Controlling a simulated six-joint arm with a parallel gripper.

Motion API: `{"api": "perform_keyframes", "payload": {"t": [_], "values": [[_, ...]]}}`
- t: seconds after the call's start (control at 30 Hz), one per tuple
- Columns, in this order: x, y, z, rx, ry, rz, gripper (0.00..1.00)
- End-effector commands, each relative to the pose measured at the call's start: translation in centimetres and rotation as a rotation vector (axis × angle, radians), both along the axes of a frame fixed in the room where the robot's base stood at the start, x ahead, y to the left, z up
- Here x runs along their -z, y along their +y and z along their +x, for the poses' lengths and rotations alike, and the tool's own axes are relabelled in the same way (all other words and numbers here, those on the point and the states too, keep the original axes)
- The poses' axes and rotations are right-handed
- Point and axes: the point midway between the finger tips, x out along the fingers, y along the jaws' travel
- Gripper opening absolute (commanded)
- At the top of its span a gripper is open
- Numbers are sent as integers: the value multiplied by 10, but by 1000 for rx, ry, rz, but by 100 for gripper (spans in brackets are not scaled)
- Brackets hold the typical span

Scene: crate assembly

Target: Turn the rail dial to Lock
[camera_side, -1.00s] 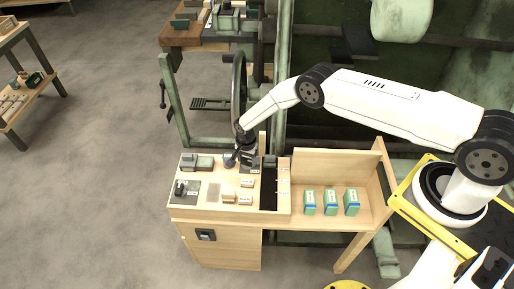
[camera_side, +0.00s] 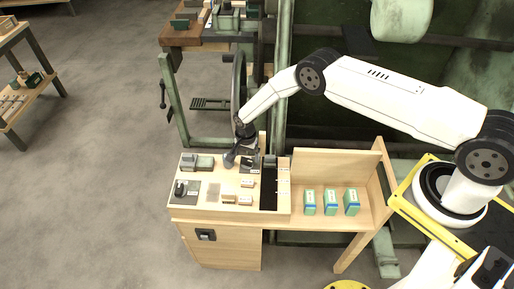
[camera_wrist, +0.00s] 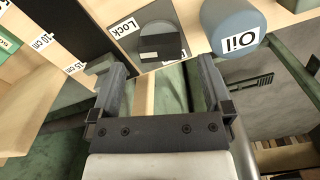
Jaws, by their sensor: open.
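The rail dial (camera_wrist: 160,42) is a dark round knob on a grey plate at the top of the wrist view. A white "Lock" label (camera_wrist: 124,27) lies to its left, and a small pale mark shows at its lower left edge. I cannot tell which setting it is on. My gripper (camera_wrist: 162,65) is open and empty; its two fingers reach toward the dial from below in the picture, apart from it. In the side view my gripper (camera_side: 245,148) is over the back of the workbench, where it partly hides the dial.
A blue-grey cylinder marked "Oil" (camera_wrist: 233,26) stands close to the right of the dial. A dark slot with centimetre labels (camera_wrist: 75,68) runs on the left. The wooden bench (camera_side: 215,212) holds several small blocks; green boxes (camera_side: 330,202) stand on its right shelf.

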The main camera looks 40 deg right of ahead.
Motion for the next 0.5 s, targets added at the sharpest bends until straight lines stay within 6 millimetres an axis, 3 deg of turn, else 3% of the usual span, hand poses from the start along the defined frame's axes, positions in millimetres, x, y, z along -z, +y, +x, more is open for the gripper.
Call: {"api": "perform_keyframes", "payload": {"t": [0.27,0.5], "values": [[-31,0,1,0,-2,0,100],[-47,0,0,0,-1,0,100]]}}
